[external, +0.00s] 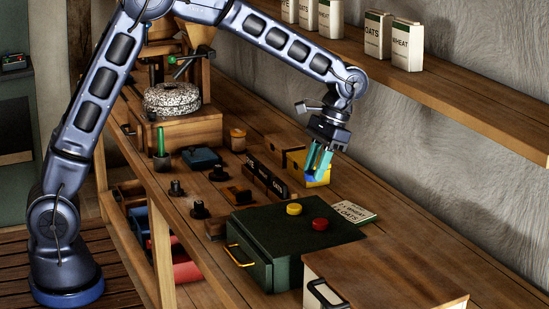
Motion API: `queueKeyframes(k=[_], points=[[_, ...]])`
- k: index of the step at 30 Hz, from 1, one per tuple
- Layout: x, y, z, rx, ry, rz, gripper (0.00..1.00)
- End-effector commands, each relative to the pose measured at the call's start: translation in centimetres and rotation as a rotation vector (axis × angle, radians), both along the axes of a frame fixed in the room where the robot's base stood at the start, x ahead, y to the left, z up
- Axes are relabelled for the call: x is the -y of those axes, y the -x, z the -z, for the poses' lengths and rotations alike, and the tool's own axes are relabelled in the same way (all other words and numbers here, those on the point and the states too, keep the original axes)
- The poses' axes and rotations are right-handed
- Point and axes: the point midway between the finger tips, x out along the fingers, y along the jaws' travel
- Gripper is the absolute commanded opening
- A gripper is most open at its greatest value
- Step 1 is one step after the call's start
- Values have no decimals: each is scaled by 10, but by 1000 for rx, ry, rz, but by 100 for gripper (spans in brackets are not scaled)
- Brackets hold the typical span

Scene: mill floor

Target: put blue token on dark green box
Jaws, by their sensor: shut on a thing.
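My gripper (312,175) has teal fingers pointing down and is shut on the small blue token (310,179), which shows at the fingertips. It is in front of a yellow box as seen from this camera, beyond the dark green box. The dark green box (258,247) stands on the bench in the lower middle, with a brass handle on its left side. A yellow token (293,209) and a red token (320,224) lie on its lid. The blue token is apart from the lid. The fingers partly hide the token.
A yellow box (321,180) is behind my gripper. A paper card (353,212) lies beside the green box. A wooden-lidded chest (400,270) stands at front right. Black weights (199,210) and a stone mill (172,99) are to the left. A shelf (440,85) overhangs at right.

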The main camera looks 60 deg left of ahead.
Motion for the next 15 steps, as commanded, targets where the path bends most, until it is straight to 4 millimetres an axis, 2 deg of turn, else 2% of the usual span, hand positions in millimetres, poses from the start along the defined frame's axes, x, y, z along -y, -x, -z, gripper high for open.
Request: queueKeyframes(k=[6,15], points=[[-35,-20,-25,0,0,38,11],[-74,-46,-49,-1,0,45,11]])
